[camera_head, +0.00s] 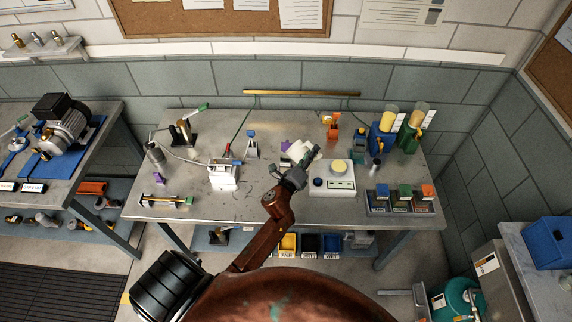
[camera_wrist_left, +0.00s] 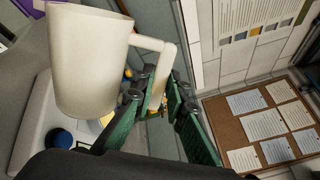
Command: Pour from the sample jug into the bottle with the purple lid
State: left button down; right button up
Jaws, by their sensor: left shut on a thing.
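My left gripper (camera_head: 295,178) is shut on the handle of the cream-white sample jug (camera_head: 301,151). In the left wrist view the jug (camera_wrist_left: 92,62) fills the upper left, with its handle (camera_wrist_left: 158,78) between the green fingers (camera_wrist_left: 155,98). The jug is in front of the wall side of the bench; its exact tilt and its contents cannot be told. A purple spot (camera_head: 286,145), possibly the purple lid, shows just left of the jug in the head view. The bottle itself is mostly hidden there. My right gripper is not in view.
A white device with a round yellowish top (camera_head: 334,184) stands right of the gripper. A white box with cables (camera_head: 223,176) stands left. Blue (camera_head: 381,146) and green (camera_head: 409,139) units stand at back right, small coloured bins (camera_head: 402,207) at front right. The bench's left middle is fairly clear.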

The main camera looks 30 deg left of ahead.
pick_arm(q)
jog(key=shift+r, duration=0.15)
jog(key=shift+a+r+n+p, duration=0.4)
jog(key=shift+r+p, duration=0.1)
jog(key=shift+p, duration=0.15)
jog(key=d+f+m+b, duration=0.1)
jog(key=f+b, duration=0.1)
jog(key=shift+d+f+m+b, duration=0.1)
jog(key=shift+d+m+b, duration=0.1)
jog(key=shift+m+b, duration=0.1)
jog(key=shift+d+f+m+b, duration=0.2)
jog(key=shift+d+m+b, duration=0.1)
jog(key=shift+m, duration=0.1)
jog(key=shift+d, duration=0.15)
jog(key=shift+r, duration=0.1)
